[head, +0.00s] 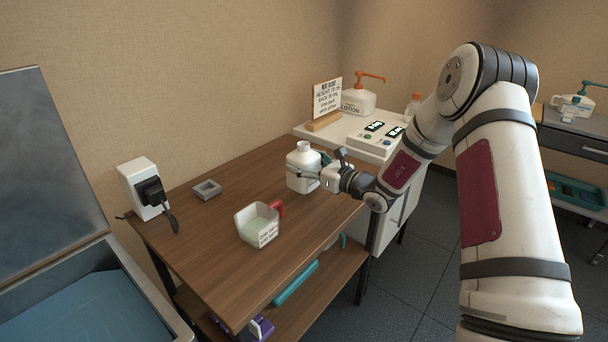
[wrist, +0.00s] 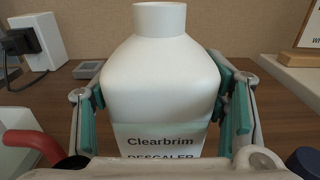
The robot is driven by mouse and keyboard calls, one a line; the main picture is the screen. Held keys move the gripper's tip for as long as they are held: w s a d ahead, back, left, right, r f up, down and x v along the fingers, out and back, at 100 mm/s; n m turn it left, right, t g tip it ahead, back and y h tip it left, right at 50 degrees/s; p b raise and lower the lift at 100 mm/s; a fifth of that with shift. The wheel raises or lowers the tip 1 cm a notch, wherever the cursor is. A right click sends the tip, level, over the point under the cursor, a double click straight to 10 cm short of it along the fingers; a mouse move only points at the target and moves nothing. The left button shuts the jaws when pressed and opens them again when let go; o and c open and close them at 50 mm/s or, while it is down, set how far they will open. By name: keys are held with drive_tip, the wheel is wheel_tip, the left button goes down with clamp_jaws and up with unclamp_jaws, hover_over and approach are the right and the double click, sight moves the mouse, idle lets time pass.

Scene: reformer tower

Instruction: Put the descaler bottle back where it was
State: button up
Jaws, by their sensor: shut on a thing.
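The white descaler bottle (head: 301,160) is upright near the back right part of the wooden table. My gripper (head: 312,174) is shut on the bottle's body from the right. In the wrist view its teal finger pads (wrist: 163,108) press on both sides of the bottle. I cannot tell whether the bottle's base touches the table or hangs just above it.
A white socket box (head: 143,188) is at the wall. A white cabinet (head: 340,133) at right holds a lotion bottle (head: 358,101), sign and button panel.

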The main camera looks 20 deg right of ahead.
drive_tip(key=shift+f, duration=1.65)
drive_tip(key=shift+f+b, duration=0.1)
drive_tip(key=shift+b, duration=0.2)
drive_tip(key=o, duration=1.9)
drive_tip(key=shift+o, duration=0.2)
